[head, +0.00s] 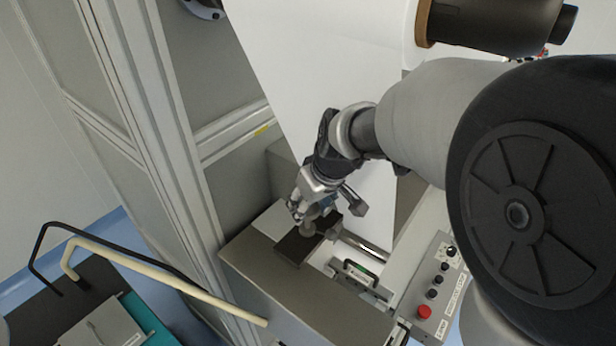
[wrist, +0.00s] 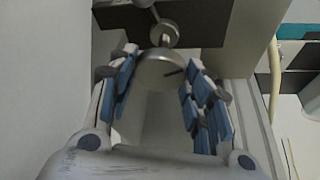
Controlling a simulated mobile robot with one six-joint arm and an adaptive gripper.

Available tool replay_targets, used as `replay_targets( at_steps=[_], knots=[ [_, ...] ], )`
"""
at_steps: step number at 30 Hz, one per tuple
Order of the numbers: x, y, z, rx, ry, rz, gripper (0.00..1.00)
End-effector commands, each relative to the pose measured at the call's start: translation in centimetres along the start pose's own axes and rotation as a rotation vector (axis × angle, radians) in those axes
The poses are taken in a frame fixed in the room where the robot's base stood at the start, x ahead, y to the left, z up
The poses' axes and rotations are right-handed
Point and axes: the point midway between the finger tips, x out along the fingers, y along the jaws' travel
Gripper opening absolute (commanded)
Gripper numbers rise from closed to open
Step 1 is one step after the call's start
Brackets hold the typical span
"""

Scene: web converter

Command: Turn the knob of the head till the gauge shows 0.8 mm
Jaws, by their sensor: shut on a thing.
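The knob (wrist: 160,71) is a round grey metal disc with a dark mark on its face. In the wrist view it sits between the blue-padded fingers of my gripper (wrist: 158,82), which is shut on it. In the head view, my gripper (head: 304,212) reaches down to the dark head block (head: 293,249), and the knob (head: 308,229) shows at its fingertips, partly covered. No reading is legible.
A control panel (head: 441,285) with a red button (head: 424,311) and several dark knobs lies to the right. A white web (head: 312,75) hangs behind. A grey machine frame post (head: 165,150) stands left. A cart with a beige handle (head: 150,270) is at lower left.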

Motion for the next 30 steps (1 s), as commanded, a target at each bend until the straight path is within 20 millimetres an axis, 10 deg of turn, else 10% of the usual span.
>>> replay_targets(
  at_steps=[21, 22, 30],
  knots=[
    [-0.01, 0.07, 0.04, -0.073, -0.002, -0.028, 0.22],
    [-0.01, 0.07, 0.04, -0.073, -0.002, -0.028, 0.47],
    [0.0, 0.06, 0.04, -0.072, -0.002, -0.028, 0.65]
  ],
)
